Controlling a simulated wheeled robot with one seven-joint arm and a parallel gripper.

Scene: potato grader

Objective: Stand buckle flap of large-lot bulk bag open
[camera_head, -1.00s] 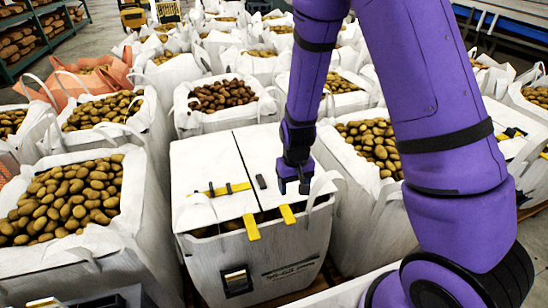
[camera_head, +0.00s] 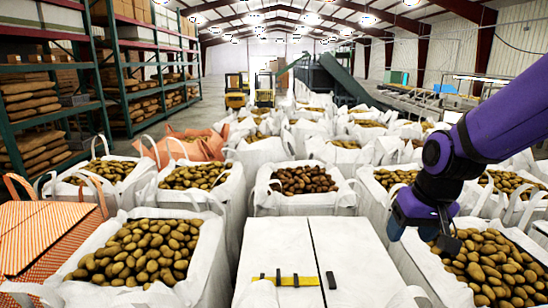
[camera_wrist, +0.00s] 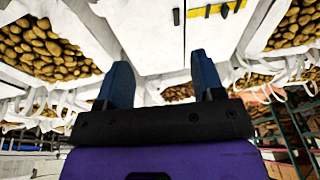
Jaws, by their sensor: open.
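The white bulk bag with the buckle flap stands at bottom centre in the head view. Its top is covered by two flat white panels, a left one (camera_head: 275,243) and a right one (camera_head: 356,258), with a narrow seam between them. A yellow strap with dark clips (camera_head: 290,281) lies on the left panel, and a small black tab (camera_head: 331,280) on the right one. My gripper (camera_head: 450,243) is to the right of the panels, above a neighbouring potato bag. In the wrist view my gripper (camera_wrist: 163,78) is open and empty. The strap (camera_wrist: 215,10) shows there, beyond the fingers. The bag's front is out of frame.
Open bags of potatoes (camera_head: 135,252) crowd both sides and the rows behind. An orange bag (camera_head: 45,238) stands at far left. Shelving (camera_head: 60,90) lines the left wall, and a conveyor (camera_head: 345,78) stands at the back.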

